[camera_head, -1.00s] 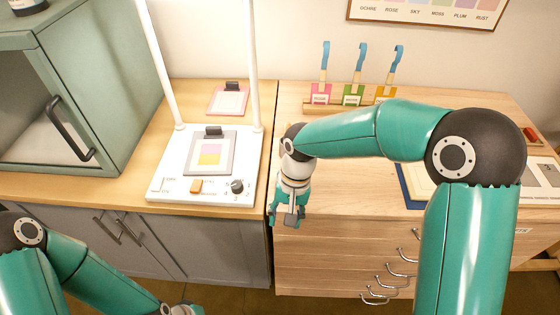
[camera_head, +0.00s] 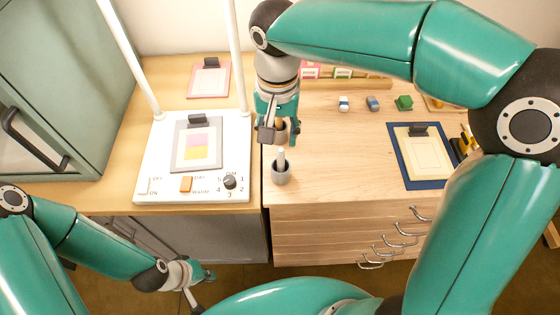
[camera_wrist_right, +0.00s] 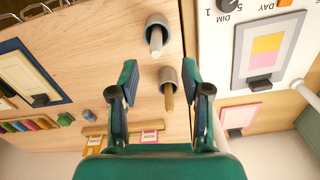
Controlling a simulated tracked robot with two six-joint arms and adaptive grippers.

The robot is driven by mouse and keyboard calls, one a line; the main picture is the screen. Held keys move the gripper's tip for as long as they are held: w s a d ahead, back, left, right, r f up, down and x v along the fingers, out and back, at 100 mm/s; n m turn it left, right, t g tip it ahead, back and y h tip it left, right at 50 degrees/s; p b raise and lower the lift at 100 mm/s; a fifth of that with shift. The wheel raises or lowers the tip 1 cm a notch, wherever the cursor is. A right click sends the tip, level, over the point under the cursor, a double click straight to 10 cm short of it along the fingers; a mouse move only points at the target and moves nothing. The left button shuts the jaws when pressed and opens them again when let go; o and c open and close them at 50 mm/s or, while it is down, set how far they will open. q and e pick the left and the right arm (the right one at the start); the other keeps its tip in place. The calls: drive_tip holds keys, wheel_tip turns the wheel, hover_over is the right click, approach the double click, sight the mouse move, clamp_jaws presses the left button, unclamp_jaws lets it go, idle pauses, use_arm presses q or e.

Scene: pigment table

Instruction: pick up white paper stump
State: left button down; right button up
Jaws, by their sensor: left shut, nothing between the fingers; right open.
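The white paper stump (camera_head: 281,156) stands upright in a grey cup (camera_head: 281,175) near the front left edge of the wooden drawer table. In the right wrist view the white stump (camera_wrist_right: 156,38) shows in its cup (camera_wrist_right: 157,21), beyond the fingertips. My right gripper (camera_head: 280,137) is open and empty, just behind the white stump, over a second cup. That second cup (camera_wrist_right: 168,75) holds a tan stump (camera_wrist_right: 169,99), seen between the fingers in the wrist view. My left gripper (camera_head: 195,302) is shut and empty, low at the front, far from the stump.
A white light panel (camera_head: 240,185) with a knob stands left of the cups. A green cabinet (camera_head: 70,80) is at far left. The wood between cups and board is clear.

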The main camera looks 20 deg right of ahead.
sight(281, 157)
wheel_tip(281, 157, down, 4)
drive_tip(key=shift+r, duration=0.15)
drive_tip(key=shift+d+f+p, duration=0.15)
drive_tip(key=shift+f+p, duration=0.2)
drive_tip(key=shift+f, duration=0.95)
drive_tip(key=shift+d+f+p, duration=0.15)
drive_tip(key=shift+f+p, duration=0.15)
drive_tip(key=shift+f, duration=1)
drive_tip(key=c, duration=0.8)
